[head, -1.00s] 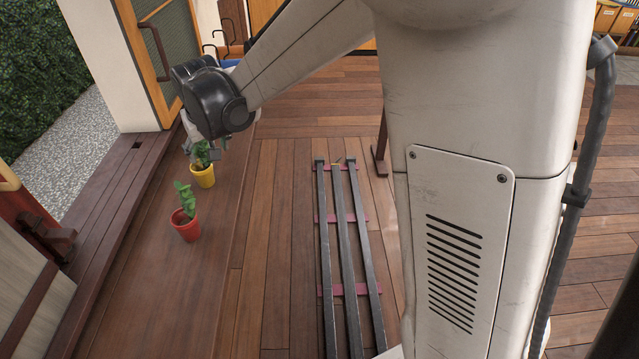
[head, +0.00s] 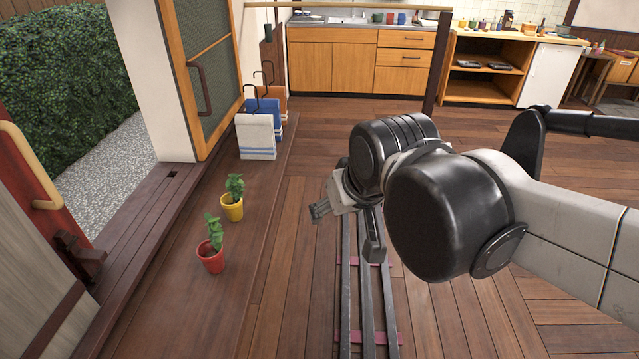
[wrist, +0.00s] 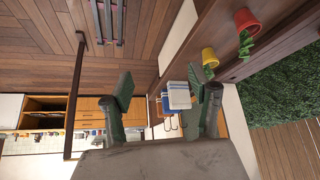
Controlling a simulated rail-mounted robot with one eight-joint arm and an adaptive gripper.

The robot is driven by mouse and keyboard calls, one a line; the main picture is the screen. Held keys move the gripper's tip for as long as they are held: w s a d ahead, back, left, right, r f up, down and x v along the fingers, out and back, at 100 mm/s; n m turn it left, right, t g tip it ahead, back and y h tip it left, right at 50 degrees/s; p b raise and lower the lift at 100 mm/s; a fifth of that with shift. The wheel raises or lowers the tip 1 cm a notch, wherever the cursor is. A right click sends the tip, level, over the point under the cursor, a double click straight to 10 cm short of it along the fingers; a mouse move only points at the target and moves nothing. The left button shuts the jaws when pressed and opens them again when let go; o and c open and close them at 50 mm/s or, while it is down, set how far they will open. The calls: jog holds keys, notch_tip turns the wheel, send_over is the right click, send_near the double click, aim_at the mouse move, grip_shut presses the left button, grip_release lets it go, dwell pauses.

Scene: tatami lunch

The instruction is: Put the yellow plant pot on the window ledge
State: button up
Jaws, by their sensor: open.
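The yellow plant pot (head: 232,211) holds a green plant and stands upright on the raised wooden platform at left. It also shows in the wrist view (wrist: 209,58), in the upper right, where the picture is turned. My gripper (head: 347,230) is open and empty, in the air above the rails, to the right of the yellow pot and well apart from it. Its two fingers (wrist: 162,84) show spread in the wrist view, with nothing between them close by. I cannot tell for certain which surface is the window ledge; a dark wooden sill (head: 125,235) runs along the opening at left.
A red pot (head: 210,262) with a plant stands just in front of the yellow one. Behind them are hanging cloths (head: 256,137) on dark stands. A wooden post (head: 436,65) and a kitchen counter (head: 333,62) are farther back. The platform right of the pots is clear.

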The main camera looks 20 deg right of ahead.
jog(key=s+d+f, duration=0.2)
jog(key=s, duration=0.3)
jog(key=shift+s, duration=0.4)
dwell(1.5)
